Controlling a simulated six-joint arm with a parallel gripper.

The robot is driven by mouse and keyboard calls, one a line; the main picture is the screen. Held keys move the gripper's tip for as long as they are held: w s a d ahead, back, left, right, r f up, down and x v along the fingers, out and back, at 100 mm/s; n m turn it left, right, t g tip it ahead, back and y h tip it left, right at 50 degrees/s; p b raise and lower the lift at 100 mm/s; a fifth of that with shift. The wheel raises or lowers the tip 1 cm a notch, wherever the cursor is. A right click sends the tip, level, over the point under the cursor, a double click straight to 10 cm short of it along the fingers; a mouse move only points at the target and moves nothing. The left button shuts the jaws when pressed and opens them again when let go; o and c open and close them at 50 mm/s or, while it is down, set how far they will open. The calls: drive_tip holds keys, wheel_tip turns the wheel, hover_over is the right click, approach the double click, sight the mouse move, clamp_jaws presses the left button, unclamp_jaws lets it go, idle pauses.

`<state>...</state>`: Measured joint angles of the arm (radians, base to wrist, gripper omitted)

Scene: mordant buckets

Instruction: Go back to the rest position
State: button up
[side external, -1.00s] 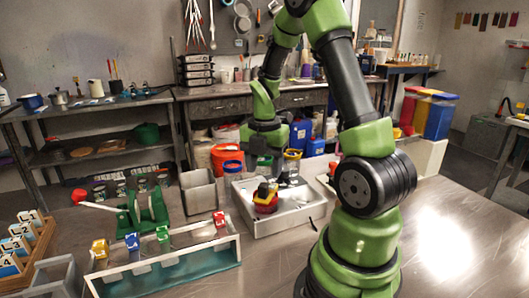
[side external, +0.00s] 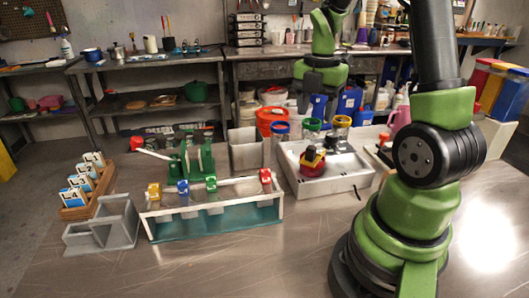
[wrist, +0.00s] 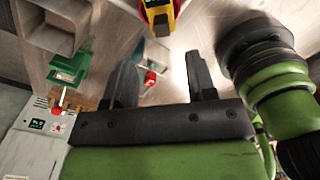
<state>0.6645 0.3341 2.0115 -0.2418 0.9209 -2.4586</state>
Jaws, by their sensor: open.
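My gripper (side external: 319,98) hangs in the air above the coloured buckets at the back of the bench, with its fingers pointing down. Its two dark fingers are apart in the wrist view (wrist: 162,78), with nothing held between them. A white tray (side external: 345,186) stands below and in front of it, holding a red and yellow object (side external: 312,161) and dark items. The red and yellow object also shows at the top of the wrist view (wrist: 158,14), beyond the fingertips.
A teal trough (side external: 215,222) carries several coloured clips. An orange bucket (side external: 271,120) stands behind. The front bench is bare.

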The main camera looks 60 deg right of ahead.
drive_tip(key=s+a+r+m+t+y, duration=0.1)
drive_tip(key=s+a+r+m+t, duration=0.2)
drive_tip(key=a+m, duration=0.6)
drive_tip(key=s+a+r+m+t+y, duration=0.1)
drive_tip(key=s+a+r+m+t, duration=0.3)
drive_tip(key=a+r+m, duration=0.4)
drive_tip(key=a+m, duration=0.2)
drive_tip(key=m, duration=0.3)
drive_tip(key=shift+a+r, duration=0.2)
drive_tip(key=shift+r, duration=0.1)
